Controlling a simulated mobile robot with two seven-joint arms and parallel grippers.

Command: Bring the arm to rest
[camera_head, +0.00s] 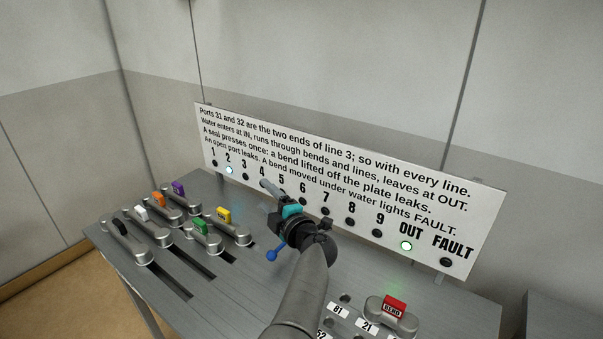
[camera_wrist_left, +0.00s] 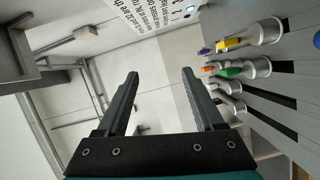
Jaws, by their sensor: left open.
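My left arm comes in from the bottom in the head view. Its left gripper (camera_head: 268,186) is above the bench in front of the sign, pointing toward the back left. In the left wrist view the two fingers of the left gripper (camera_wrist_left: 160,75) stand apart with nothing between them. They point past the bench toward the wall and floor. The gripper appears clear of the bends on the bench. My right gripper is not in view.
Several bends with coloured handles, among them a green one (camera_head: 201,232) and a yellow one (camera_head: 229,227), sit on the slotted bench (camera_head: 245,283). A red-labelled bend (camera_head: 392,313) is at right. The sign (camera_head: 340,165) shows lit lamps at 2 and OUT; FAULT is dark. A blue-ended lever (camera_head: 272,254) is near my wrist.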

